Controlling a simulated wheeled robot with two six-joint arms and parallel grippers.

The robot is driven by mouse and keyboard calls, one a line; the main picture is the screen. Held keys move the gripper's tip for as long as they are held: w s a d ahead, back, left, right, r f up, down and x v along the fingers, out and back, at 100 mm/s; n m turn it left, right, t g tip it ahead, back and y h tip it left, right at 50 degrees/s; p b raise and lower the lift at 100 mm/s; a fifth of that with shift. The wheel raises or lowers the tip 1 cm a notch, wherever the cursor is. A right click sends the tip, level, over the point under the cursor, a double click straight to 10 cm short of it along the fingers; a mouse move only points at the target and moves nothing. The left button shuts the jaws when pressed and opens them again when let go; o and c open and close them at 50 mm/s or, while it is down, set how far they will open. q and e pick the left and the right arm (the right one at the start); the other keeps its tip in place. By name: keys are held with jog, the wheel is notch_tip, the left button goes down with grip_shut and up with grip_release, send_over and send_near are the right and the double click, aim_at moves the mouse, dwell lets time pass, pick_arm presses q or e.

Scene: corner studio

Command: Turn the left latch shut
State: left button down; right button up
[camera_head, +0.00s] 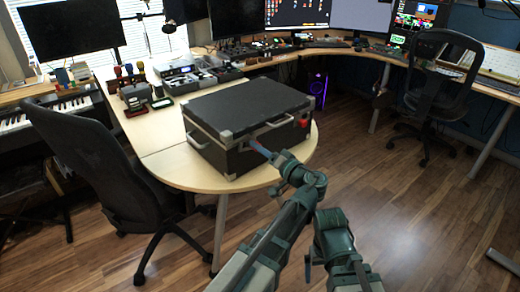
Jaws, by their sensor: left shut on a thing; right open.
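A black hard case (248,108) with light metal corners lies closed on the rounded end of the desk. Its front faces me and has a carry handle (280,122) and a red latch (304,122) on the right. My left gripper (256,148) reaches the left part of the case's front and is shut on the left latch there. Its fingers hide that latch, so I cannot tell how far it is turned. My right gripper (308,268) hangs low near the bottom of the picture, apart from the case. It is open and small in view.
The wooden desk (170,170) curves back to the left and right. Several devices stand behind the case. One black office chair (95,155) is at the left, another (438,80) at the right. The wood floor (430,210) to the right is clear.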

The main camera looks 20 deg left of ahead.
pick_arm(q)
jog(key=m, duration=1.4)
jog(key=shift+m, duration=0.3)
dwell(0.3)
jog(key=c, duration=0.5)
grip_release()
jog(key=shift+s+d, duration=0.1)
